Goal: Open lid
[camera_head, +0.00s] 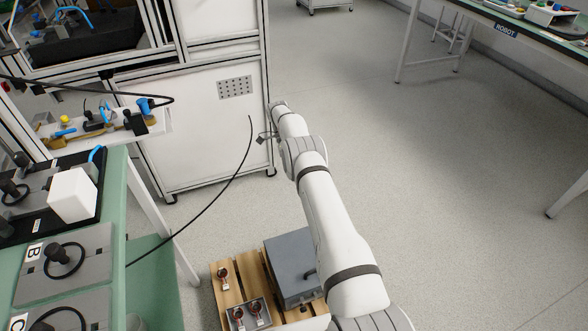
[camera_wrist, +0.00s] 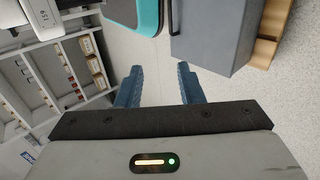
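A dark grey box (camera_head: 290,262) with a black handle (camera_head: 309,276) sits on a slatted wooden crate at the bottom of the head view. Its top looks closed. In the wrist view a grey box (camera_wrist: 218,30) with a black handle (camera_wrist: 175,16) shows at upper right, beyond my fingers. Grey plates marked B (camera_head: 62,262) and C (camera_head: 70,312), each with a black round handle, lie on the green bench at left. My gripper (camera_head: 262,139) is held out well beyond the crate. In the wrist view my gripper (camera_wrist: 159,82) has its blue fingers apart, with nothing between them.
The wooden crate (camera_head: 227,298) also holds small red-and-metal parts. A white block (camera_head: 72,195) stands on the bench. A white cabinet (camera_head: 205,130) stands close to my gripper, and a black cable hangs nearby.

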